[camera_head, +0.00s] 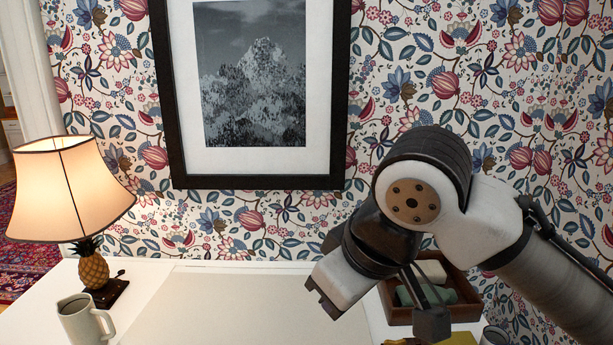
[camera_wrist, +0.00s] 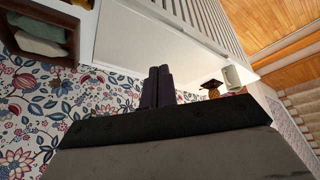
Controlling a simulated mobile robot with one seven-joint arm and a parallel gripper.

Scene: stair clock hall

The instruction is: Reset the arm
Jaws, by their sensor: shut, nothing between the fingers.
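My arm (camera_head: 450,195) reaches in from the right and bends down over the right part of the white table (camera_head: 150,290). In the wrist view my gripper (camera_wrist: 159,69) has its two dark fingers side by side, touching, with nothing between them. The fingers show against the table (camera_wrist: 140,38) and the wallpaper. The fingertips are hard to make out in the head view, where the arm's end hangs in front of a wooden tray (camera_head: 463,290).
The tray, holding rolled cloths (camera_head: 436,294), is partly hidden by my arm. A yellow item (camera_head: 460,339) lies before it. A lit pineapple lamp (camera_head: 70,190) and a mug (camera_head: 85,320) stand left. A framed picture (camera_head: 178,100) hangs behind. The table's middle is clear.

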